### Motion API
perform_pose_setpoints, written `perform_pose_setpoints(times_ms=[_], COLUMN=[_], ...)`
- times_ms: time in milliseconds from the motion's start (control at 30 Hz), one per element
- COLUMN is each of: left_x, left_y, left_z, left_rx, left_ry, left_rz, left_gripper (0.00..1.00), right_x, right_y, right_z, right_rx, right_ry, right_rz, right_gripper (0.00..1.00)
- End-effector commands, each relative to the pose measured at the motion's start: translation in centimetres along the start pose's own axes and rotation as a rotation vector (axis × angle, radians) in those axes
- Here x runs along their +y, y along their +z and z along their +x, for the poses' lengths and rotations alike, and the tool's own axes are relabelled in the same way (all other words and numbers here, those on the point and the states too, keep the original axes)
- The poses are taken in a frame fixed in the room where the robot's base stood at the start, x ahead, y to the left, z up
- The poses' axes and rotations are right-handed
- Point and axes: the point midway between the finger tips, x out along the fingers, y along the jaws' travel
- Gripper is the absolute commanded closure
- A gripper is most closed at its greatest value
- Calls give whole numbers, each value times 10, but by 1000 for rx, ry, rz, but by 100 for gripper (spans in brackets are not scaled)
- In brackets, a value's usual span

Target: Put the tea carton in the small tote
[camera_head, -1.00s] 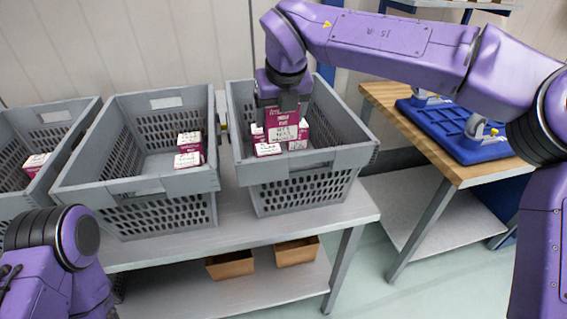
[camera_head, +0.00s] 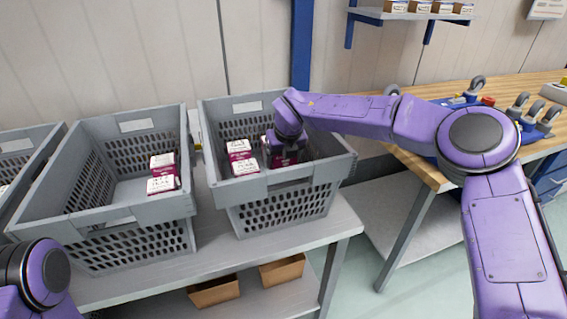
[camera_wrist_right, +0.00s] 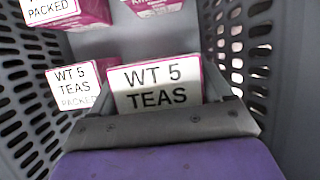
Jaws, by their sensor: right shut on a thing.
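My right gripper (camera_head: 285,155) reaches down into the right-hand grey crate (camera_head: 243,188). It is shut on a pink and white tea carton (camera_head: 282,160). In the right wrist view this carton (camera_wrist_right: 157,88) shows its label "WT 5 TEAS" between the jaws (camera_wrist_right: 165,112). Two similar cartons (camera_head: 238,148) lie to its left in the same crate. Whether the held carton touches the crate floor is hidden. Only part of my left arm shows at lower left; its gripper is out of view. All the crates on the bench are grey; no tote stands out as the small one.
The middle grey crate (camera_head: 105,220) holds two pink and white cartons (camera_head: 163,172). A third crate (camera_head: 32,150) stands at far left. Two small brown bins (camera_head: 214,291) sit on the lower shelf. A wooden bench (camera_head: 425,172) with blue castered equipment stands at right.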

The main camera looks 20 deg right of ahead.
Motion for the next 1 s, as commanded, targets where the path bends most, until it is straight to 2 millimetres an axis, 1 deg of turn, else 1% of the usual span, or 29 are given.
perform_pose_setpoints(times_ms=[67, 133, 200, 300, 667, 700, 1000], left_x=[0, -1, -1, -1, 0, 0, -1], left_y=[-1, -3, -3, -3, -2, -2, -3], left_z=[-3, -6, -7, -8, -4, -5, -7], left_rx=[0, 0, 0, 0, 0, 0, 0], left_ry=[0, 0, 0, 0, 0, 0, 0], left_rz=[0, 0, 0, 0, 0, 0, 0], left_gripper=[57, 57, 57, 57, 57, 57, 57], right_x=[-4, -10, -9, -9, -9, -9, -9], right_y=[2, 3, -3, -8, -10, -10, -10], right_z=[6, 17, 30, 42, 48, 48, 46], right_rx=[0, 2, 2, 0, -2, -1, -1], right_ry=[1, 0, 0, 1, 1, 1, 1], right_rz=[1, 1, -1, 0, 0, 0, 0], right_gripper=[60, 60, 60, 60, 60, 11, 10])
